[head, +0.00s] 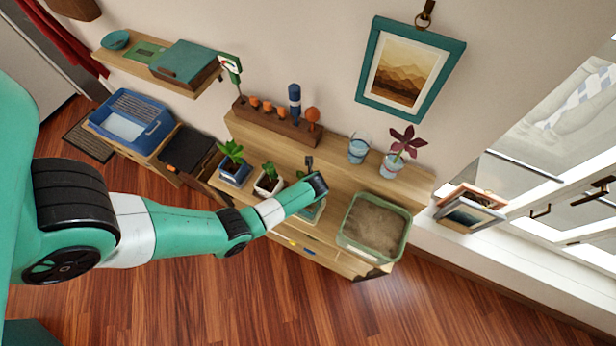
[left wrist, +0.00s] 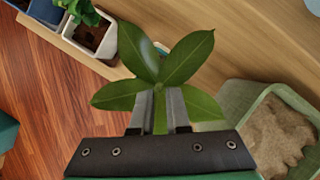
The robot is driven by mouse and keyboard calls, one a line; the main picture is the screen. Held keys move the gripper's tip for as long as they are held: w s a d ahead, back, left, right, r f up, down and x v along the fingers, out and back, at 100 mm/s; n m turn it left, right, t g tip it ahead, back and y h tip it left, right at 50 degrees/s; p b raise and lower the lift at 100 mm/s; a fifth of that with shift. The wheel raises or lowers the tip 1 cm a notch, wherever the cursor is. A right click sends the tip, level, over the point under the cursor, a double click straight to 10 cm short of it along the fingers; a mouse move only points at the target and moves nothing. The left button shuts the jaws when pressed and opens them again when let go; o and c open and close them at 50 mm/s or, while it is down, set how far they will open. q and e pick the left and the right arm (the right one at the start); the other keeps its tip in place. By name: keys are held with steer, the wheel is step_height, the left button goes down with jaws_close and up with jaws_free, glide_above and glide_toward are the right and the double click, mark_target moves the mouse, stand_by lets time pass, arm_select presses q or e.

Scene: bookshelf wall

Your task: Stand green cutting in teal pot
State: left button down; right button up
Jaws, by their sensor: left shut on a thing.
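The green cutting (left wrist: 185,60) has several broad leaves spread out in the left wrist view. My left gripper (left wrist: 160,112) is shut on it, with its stem between the two fingers. In the head view my left gripper (head: 312,170) is over the front of the wooden cabinet, and a bit of green leaf (head: 301,174) shows beside it. A pale teal pot (head: 313,213) shows partly below the gripper; my arm hides much of it. I cannot tell whether the cutting touches the pot. My right gripper is out of view.
A blue pot (head: 236,178) and a white pot (head: 267,188), both planted, stand left of the gripper. A green sand-filled bin (head: 347,235) is at right. Behind are a wooden peg rack (head: 270,127), a glass of water (head: 358,151) and a vase with a dark red flower (head: 391,166).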

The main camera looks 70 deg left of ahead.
arm_select(q)
steer(key=shift+f+b, duration=1.35)
steer(key=shift+f, duration=0.4)
steer(key=shift+c, duration=2.2)
jaws_free()
steer(key=p+v, duration=0.9)
steer(key=shift+a+p, duration=0.35)
steer(key=shift+a, duration=0.05)
steer(key=shift+r, duration=0.1)
